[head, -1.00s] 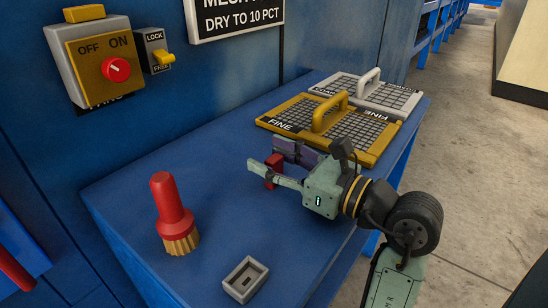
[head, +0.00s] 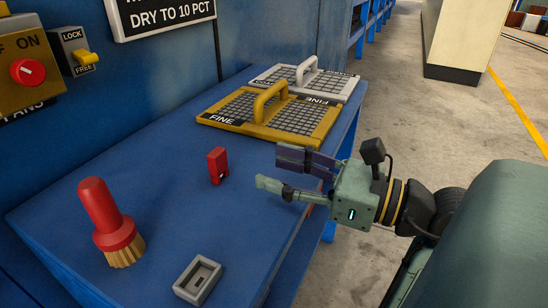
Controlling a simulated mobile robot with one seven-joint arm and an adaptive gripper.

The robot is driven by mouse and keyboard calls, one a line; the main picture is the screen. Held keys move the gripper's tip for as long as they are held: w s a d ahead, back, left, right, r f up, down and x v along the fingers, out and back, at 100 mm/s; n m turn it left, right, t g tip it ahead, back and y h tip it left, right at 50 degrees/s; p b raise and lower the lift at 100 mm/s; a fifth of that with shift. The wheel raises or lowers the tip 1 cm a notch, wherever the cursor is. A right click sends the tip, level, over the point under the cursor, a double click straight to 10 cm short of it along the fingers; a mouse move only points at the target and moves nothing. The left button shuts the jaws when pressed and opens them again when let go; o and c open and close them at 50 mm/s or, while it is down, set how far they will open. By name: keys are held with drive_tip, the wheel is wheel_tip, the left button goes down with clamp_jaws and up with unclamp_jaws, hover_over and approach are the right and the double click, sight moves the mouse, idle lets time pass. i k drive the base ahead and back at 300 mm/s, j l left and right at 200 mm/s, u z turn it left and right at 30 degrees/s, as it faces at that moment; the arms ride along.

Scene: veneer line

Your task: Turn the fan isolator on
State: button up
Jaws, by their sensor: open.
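The fan isolator (head: 14,98) is a yellow-faced box on the blue wall, partly cut off at the left edge of the head view. Its red knob (head: 27,73) has a white mark that seems to point to the upper left, towards OFF rather than ON. A small box (head: 72,40) marked LOCK and FREE sits beside it. Its yellow lever (head: 88,58) lies near FREE. A small red block (head: 217,166), perhaps a padlock, stands upright on the bench. My gripper (head: 274,168) is open and empty over the bench's right side, right of the red block and apart from it.
A red-handled brush (head: 107,217) stands at the bench's front left, and a grey open holder (head: 197,281) lies at its front. A yellow screen frame (head: 205,115) and a grey one (head: 342,92) lie at the back. The blue bench (head: 160,160) is clear around the red block.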

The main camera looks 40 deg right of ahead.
sight(26, 72)
drive_tip(key=k+l, duration=0.25)
drive_tip(key=k, duration=0.25)
drive_tip(key=k+l, duration=0.25)
drive_tip(key=k, duration=0.2)
